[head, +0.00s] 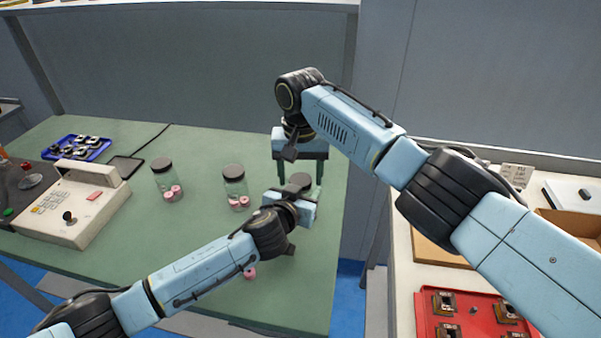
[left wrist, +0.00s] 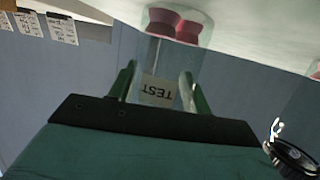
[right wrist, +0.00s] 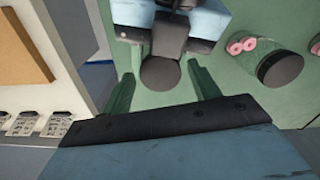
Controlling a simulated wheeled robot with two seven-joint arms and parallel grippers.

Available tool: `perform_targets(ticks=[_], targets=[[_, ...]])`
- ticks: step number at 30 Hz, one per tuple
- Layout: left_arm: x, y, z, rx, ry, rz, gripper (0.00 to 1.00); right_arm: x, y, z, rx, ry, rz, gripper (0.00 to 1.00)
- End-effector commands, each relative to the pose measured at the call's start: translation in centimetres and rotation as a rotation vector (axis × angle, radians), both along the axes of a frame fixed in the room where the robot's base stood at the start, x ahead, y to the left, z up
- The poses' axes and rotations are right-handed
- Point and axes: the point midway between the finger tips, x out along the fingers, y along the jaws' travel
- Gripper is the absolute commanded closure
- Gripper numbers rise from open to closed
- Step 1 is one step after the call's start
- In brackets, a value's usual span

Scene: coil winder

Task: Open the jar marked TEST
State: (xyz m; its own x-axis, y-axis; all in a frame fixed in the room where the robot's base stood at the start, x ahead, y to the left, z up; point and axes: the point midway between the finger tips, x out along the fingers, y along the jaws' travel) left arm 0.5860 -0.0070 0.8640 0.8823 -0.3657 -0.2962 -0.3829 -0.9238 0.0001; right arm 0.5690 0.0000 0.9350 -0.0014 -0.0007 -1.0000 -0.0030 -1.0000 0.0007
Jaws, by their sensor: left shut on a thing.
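The TEST jar is clear glass with pink spools inside; in the left wrist view the jar (left wrist: 178,50) stands between my left fingers (left wrist: 160,85), its TEST label (left wrist: 158,91) facing the camera. My left gripper is shut on the jar. In the head view its dark lid (head: 300,180) shows above my left gripper (head: 298,198), which hides most of the glass. My right gripper (head: 300,172) is just above, pointing down. In the right wrist view the lid (right wrist: 160,76) lies between the spread fingers of my right gripper (right wrist: 163,85), with gaps on both sides.
Two other lidded jars with pink spools, a left jar (head: 166,180) and a middle jar (head: 235,187), stand on the green table (head: 205,145). A control box (head: 75,205) and a blue tray (head: 77,148) are further left. A pink spool (head: 250,273) lies near my left forearm.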

Motion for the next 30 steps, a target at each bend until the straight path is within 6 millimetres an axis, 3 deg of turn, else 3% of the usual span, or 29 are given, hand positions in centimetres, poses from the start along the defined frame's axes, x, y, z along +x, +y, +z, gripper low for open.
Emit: perform_targets(ticks=[10,18,23,30], targets=[[0.0,0.1,0.0,0.002,0.0,0.001,1.0,0.0,0.0,0.4,0.001,-0.001,-0.001,0.35],[0.0,0.0,0.0,0.002,0.0,0.001,1.0,0.0,0.0,3.8,0.001,-0.002,-0.002,0.35],[0.0,0.0,0.0,0.002,0.0,0.001,1.0,0.0,0.0,4.7,0.0,-0.001,-0.007,0.38],[0.0,0.0,0.0,0.002,0.0,0.001,1.0,0.2,0.0,7.5,0.0,-0.005,-0.155,0.38]])
